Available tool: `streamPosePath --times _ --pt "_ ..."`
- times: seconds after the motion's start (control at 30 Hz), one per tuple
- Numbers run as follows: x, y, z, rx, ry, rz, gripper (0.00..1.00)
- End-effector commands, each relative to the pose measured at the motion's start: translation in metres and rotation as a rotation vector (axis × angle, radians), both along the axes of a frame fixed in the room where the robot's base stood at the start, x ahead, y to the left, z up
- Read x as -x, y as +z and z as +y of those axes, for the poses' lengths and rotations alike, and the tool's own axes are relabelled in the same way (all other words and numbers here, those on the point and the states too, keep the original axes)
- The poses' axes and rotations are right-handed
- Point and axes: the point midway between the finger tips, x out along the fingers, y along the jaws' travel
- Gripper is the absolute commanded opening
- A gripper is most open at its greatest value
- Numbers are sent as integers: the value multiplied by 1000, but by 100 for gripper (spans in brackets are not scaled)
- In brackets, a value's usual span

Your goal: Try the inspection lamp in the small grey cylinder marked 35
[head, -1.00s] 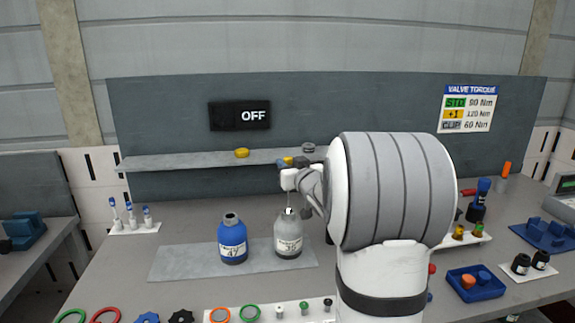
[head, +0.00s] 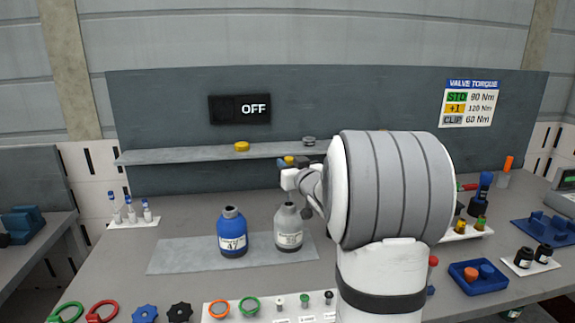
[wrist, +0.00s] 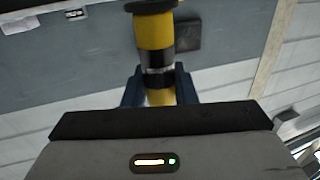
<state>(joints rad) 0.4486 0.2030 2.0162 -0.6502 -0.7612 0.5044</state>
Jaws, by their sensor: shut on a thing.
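The small grey cylinder (head: 288,230) stands upright on a grey mat (head: 190,257), beside a larger blue cylinder (head: 232,235) marked 47. The grey one's label is too small to read surely. My gripper (head: 290,161) is above the grey cylinder, near the shelf. In the wrist view its blue fingers are shut around a yellow and black handle (wrist: 154,32), which I take for the inspection lamp. The lamp's lower end is not clearly seen in the head view; I cannot tell where its tip is. My arm hides the space to the right.
A wall display (head: 240,109) reads OFF. The shelf (head: 190,155) holds a yellow cap (head: 242,147) and a grey cap (head: 309,141). Several rings, knobs and small plugs lie along the front edge. A blue tray (head: 477,279) is at right. The mat's left part is clear.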

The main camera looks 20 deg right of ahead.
Motion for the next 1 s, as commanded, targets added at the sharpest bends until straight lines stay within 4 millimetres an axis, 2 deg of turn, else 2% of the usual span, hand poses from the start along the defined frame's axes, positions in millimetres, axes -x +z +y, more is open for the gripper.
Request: streamPosePath --times 0.73,1.0 --pt "0 -20 -1 0 -1 0 0" --pt "0 -18 -1 0 -1 -1 0"
